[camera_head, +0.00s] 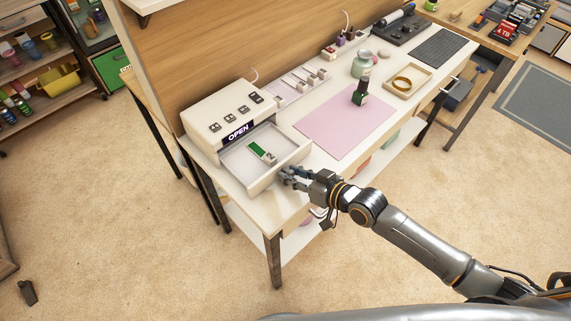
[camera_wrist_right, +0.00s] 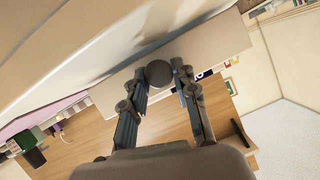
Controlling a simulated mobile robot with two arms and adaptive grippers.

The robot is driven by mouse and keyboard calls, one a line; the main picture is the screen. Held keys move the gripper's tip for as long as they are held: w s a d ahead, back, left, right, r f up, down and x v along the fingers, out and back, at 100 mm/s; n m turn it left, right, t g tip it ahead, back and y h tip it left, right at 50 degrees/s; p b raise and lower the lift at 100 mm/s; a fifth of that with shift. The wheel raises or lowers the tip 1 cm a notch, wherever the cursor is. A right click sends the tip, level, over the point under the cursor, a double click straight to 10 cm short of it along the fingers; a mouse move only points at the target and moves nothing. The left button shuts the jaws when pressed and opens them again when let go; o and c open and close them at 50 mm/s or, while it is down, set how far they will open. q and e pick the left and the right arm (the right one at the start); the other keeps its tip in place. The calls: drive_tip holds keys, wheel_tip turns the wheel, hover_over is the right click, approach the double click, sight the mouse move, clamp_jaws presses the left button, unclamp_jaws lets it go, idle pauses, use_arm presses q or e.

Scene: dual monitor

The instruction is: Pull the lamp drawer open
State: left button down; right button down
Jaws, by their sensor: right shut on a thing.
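The lamp drawer (camera_head: 238,163) is a white tray pulled out from a cream box (camera_head: 204,112) at the left end of the desk. A purple "OPEN" display (camera_head: 238,133) shows on the box above it. A green and white item (camera_head: 262,153) lies inside the drawer. My right gripper (camera_head: 289,176) is at the drawer's front face. In the right wrist view, its fingers (camera_wrist_right: 162,82) are shut around a dark round knob (camera_wrist_right: 158,73) on the pale drawer front. The head view hides the knob behind the fingers. My left gripper is not in view.
The cream desk (camera_head: 268,208) carries a pink mat (camera_head: 345,122) with a dark green bottle (camera_head: 360,93), a glass jar (camera_head: 361,66) and a tray with a brass ring (camera_head: 403,81). A wooden panel stands behind. Open floor lies in front of the desk.

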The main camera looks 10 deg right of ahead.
drive_tip(key=c, duration=1)
unclamp_jaws()
drive_tip(key=v, duration=1.2)
